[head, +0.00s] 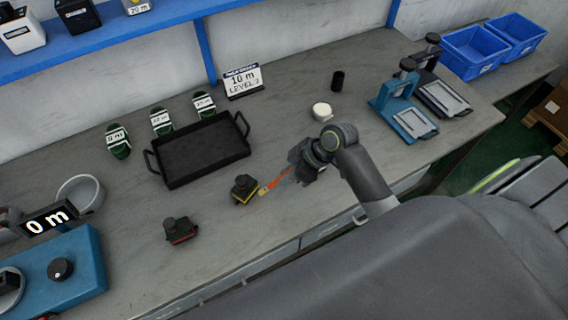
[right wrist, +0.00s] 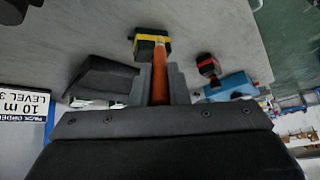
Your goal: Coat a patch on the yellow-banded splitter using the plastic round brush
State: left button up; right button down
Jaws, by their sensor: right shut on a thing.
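The yellow-banded splitter (head: 243,189) is a dark block with a yellow band, on the grey bench in front of the black tray. It also shows in the right wrist view (right wrist: 150,50), just beyond the brush. My right gripper (head: 303,168) is shut on the orange handle of a brush (head: 277,181), held low over the bench to the right of the splitter. In the right wrist view the brush handle (right wrist: 159,80) runs between the fingers. The brush's pale tip is beside the splitter; I cannot tell whether they touch. My left gripper is not in view.
A red-banded splitter (head: 180,231) lies nearer the bench front. The black tray (head: 162,174), several green labelled items, a white round pot (head: 322,111) and a black cylinder (head: 338,81) stand behind. Blue device (head: 85,270) at left, presses (head: 392,112) at right.

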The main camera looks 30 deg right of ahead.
jog(key=shift+s, duration=0.3)
jog(key=a+p, duration=0.1)
jog(key=p, duration=0.1)
jog(key=shift+w+p, duration=0.35)
jog(key=shift+s+f, duration=0.1)
jog(key=shift+s, duration=0.25)
dwell(0.6)
